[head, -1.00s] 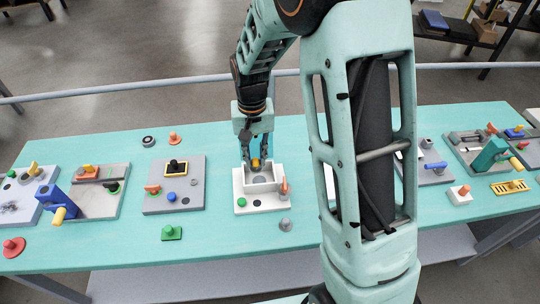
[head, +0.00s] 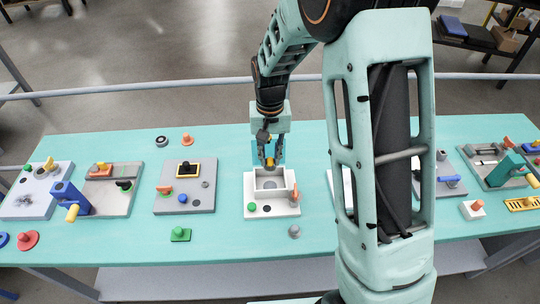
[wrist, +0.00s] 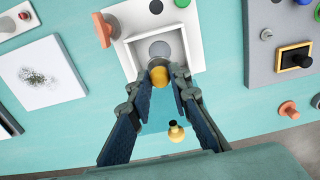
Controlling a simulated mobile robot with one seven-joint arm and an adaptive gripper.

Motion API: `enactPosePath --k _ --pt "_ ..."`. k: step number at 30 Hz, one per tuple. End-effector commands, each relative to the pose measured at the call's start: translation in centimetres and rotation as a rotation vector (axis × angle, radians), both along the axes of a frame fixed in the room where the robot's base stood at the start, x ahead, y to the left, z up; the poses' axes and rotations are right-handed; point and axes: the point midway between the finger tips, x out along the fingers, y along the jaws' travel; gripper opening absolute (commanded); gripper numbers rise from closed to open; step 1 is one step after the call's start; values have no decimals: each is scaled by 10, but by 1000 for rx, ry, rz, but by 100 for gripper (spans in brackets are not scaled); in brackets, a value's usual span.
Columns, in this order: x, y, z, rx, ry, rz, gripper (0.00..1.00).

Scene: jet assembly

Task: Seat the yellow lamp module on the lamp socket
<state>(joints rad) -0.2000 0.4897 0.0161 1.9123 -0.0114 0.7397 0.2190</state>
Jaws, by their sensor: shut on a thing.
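The yellow lamp module (wrist: 160,80) is between the fingertips of my gripper (wrist: 164,74), which is shut on it. It shows as a small yellow spot in the head view (head: 270,161). The white fixture (head: 257,209) has a raised, square-walled box with a round grey disc (wrist: 160,49) inside, which looks like the lamp socket. My gripper (head: 269,157) is at the back side of this box, and the module sits near its wall, off the disc's centre. I cannot tell whether the module touches the wall. Its lower end is partly hidden.
An orange peg (wrist: 102,30) stands beside the box. A small yellow piece with a dark neck (wrist: 176,132) shows beyond the fingers in the wrist view. A grey panel (head: 200,199) lies to the left, with a green block (head: 181,234) in front. Bare table separates the fixtures.

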Motion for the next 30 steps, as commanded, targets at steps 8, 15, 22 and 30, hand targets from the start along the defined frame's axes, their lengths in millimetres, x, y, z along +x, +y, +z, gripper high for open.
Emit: enactPosePath --k 8,15,22,30 --pt "0 0 -25 0 1 0 0" --pt "0 0 -44 0 0 0 0" --pt "0 0 -62 0 0 0 0" --pt "0 0 -84 0 1 0 0"
